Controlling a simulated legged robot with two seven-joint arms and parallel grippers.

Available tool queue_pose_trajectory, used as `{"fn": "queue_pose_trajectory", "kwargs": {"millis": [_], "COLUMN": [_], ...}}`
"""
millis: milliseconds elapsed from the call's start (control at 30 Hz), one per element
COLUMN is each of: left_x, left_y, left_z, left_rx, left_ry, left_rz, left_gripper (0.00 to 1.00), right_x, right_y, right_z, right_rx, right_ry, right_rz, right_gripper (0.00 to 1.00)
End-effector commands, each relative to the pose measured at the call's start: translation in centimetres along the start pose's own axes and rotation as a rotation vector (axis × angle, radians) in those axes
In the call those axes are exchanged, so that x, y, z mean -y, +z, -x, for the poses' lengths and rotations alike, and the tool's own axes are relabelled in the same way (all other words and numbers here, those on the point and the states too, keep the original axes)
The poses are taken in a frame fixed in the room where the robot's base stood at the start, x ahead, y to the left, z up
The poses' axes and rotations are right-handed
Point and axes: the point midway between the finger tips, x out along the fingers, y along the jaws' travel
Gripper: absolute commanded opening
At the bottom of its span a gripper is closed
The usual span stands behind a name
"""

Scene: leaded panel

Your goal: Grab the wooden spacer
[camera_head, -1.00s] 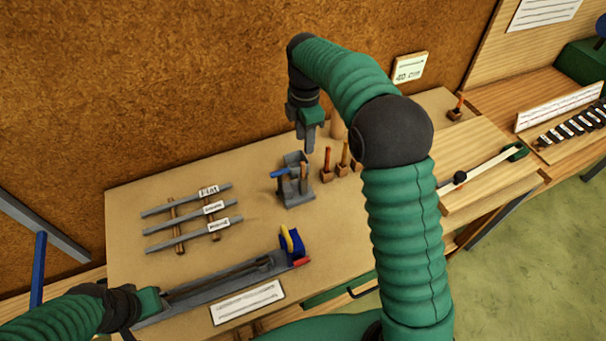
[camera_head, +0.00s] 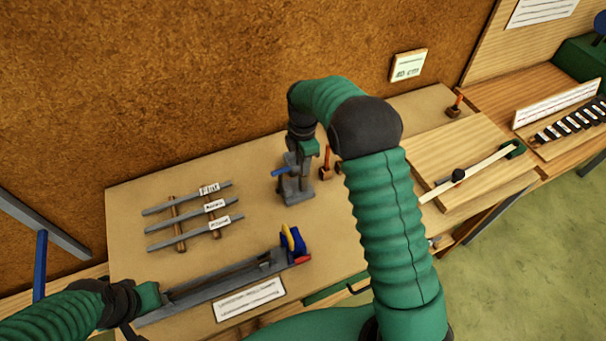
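No piece can be told for certain as the wooden spacer. One small wooden piece with an upright handle (camera_head: 326,160) stands right of a grey stand (camera_head: 296,195) with a blue lever (camera_head: 280,172). My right gripper (camera_head: 306,172) points down at the stand, its fingertips overlapping the stand's upper part. They are too small and dark to tell open from shut, and they cover the spot where a wooden upright showed in the stand. My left gripper (camera_head: 150,298) is at the left end of a long grey rail (camera_head: 215,288); its fingers are not clear.
A rack of labelled grey bars (camera_head: 190,212) lies left of the stand. A blue and yellow block (camera_head: 291,243) sits at the rail's right end. A paper card (camera_head: 250,299) lies in front. A raised wooden board (camera_head: 455,165) is on the right, beyond my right arm.

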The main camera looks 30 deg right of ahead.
Motion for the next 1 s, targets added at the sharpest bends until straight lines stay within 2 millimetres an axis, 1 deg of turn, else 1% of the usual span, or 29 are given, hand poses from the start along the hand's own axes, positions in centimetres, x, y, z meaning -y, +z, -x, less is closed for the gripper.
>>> {"fn": "queue_pose_trajectory", "kwargs": {"millis": [33,133,167,1000], "left_x": [0.00,0.00,0.00,0.00], "left_y": [0.00,0.00,0.00,0.00], "left_z": [0.00,0.00,0.00,0.01], "left_rx": [0.000,0.000,0.000,0.000], "left_ry": [0.000,0.000,0.000,0.000], "left_rz": [0.000,0.000,0.000,0.000], "left_gripper": [0.36,0.36,0.36,0.36], "right_x": [0.01,0.02,0.02,0.00], "right_y": [0.00,0.01,0.00,0.01], "right_z": [0.03,0.05,0.05,0.04], "right_rx": [0.000,0.000,0.000,0.000], "right_ry": [0.000,0.000,0.000,0.000], "right_rz": [0.000,0.000,0.000,0.000], "right_gripper": [0.14,0.01,0.00,0.00]}}
